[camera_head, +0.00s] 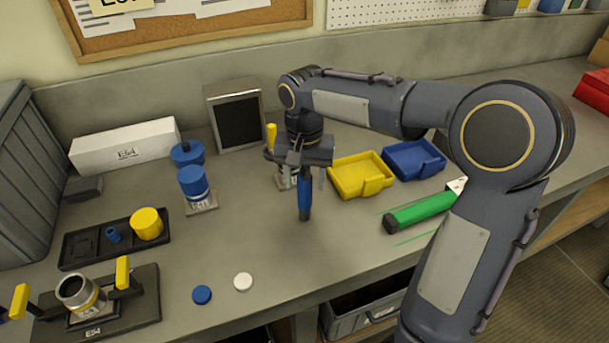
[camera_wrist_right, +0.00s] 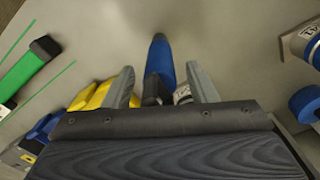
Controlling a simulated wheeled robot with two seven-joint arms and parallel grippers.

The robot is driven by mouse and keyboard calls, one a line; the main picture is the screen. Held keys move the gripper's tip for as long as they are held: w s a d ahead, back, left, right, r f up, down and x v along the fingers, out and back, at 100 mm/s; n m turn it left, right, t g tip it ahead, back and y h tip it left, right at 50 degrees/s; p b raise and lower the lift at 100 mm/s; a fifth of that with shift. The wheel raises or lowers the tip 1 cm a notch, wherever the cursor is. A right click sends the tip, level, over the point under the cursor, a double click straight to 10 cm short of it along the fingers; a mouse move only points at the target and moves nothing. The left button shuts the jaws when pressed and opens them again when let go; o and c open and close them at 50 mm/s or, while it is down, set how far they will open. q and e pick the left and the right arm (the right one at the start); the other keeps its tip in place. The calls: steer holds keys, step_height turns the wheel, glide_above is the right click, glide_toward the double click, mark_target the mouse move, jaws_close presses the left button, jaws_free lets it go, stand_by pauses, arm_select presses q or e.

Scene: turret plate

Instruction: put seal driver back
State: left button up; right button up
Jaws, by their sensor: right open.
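A blue-handled tool (camera_head: 304,203), which looks like the seal driver, is on the bench below my right gripper (camera_head: 305,178). In the right wrist view, the blue handle (camera_wrist_right: 159,58) lies between and beyond the two grey fingers (camera_wrist_right: 161,86), with visible space on both sides. My right gripper is open and points down over the bench. The tool's dark end is partly hidden by the gripper. I cannot tell whether the tool stands upright or lies flat. My left gripper is not in view.
A green-handled scraper (camera_head: 420,212) lies between green lines at right. Yellow (camera_head: 361,178) and blue (camera_head: 413,160) bins stand behind it. A silver part on a labelled stand is partly hidden behind the gripper. A clamp fixture (camera_head: 140,300) stands front left. The bench in front is mostly clear.

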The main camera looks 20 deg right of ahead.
steer(key=shift+r, duration=0.1)
steer(key=shift+r, duration=0.3)
step_height(320, 180, up, 12)
steer(key=shift+f+p, duration=0.15)
steer(key=shift+p, duration=0.25)
steer(key=s+f+n+t+y, duration=0.1)
steer(key=s+f+t, duration=0.1)
steer(key=s+f, duration=0.2)
steer(key=s+f+n+t+y, duration=0.1)
steer(key=s+f, duration=0.3)
steer(key=s, duration=0.6)
steer(key=s+a+f+n+t+y, duration=0.1)
steer(key=s+f+n+t, duration=0.1)
steer(key=s+f, duration=0.2)
steer(key=s, duration=0.3)
steer(key=shift+s+f+t+y, duration=0.25)
steer(key=shift+f+t+y, duration=0.05)
steer(key=shift+f+y, duration=0.1)
steer(key=shift+r, duration=0.15)
